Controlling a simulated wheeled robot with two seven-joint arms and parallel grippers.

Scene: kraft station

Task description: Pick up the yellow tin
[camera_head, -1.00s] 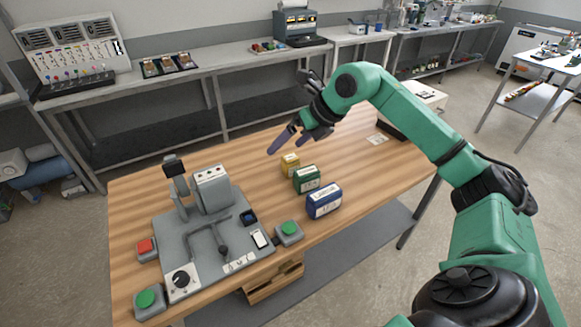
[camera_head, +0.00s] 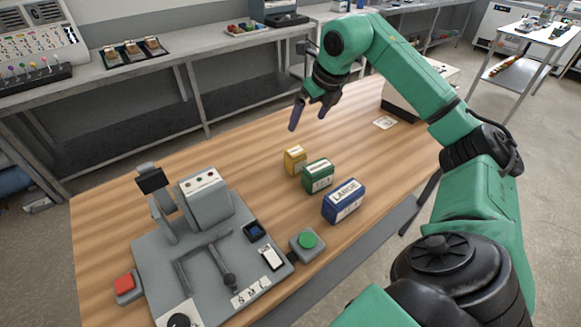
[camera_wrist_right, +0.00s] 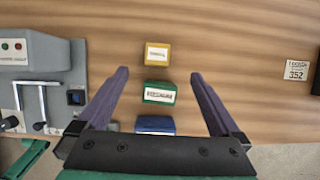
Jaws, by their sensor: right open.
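The yellow tin (camera_head: 295,160) stands on the wooden table, at the far end of a row of three tins. It also shows in the right wrist view (camera_wrist_right: 157,54), beyond the fingertips and between their lines. The green tin (camera_head: 318,175) stands beside it, then the larger blue tin (camera_head: 343,201). My right gripper (camera_head: 308,117) is open and empty, above the table and behind the yellow tin in the head view. In the right wrist view its two purple fingers (camera_wrist_right: 158,75) are spread wide, with the green tin (camera_wrist_right: 160,92) seen between them. My left gripper is not in view.
A grey machine (camera_head: 207,203) with a lever stands left of the tins. A green button box (camera_head: 307,243) is near the blue tin, and a red button box (camera_head: 125,287) is at the left. A small card (camera_head: 385,123) lies right of the gripper. The table behind the yellow tin is clear.

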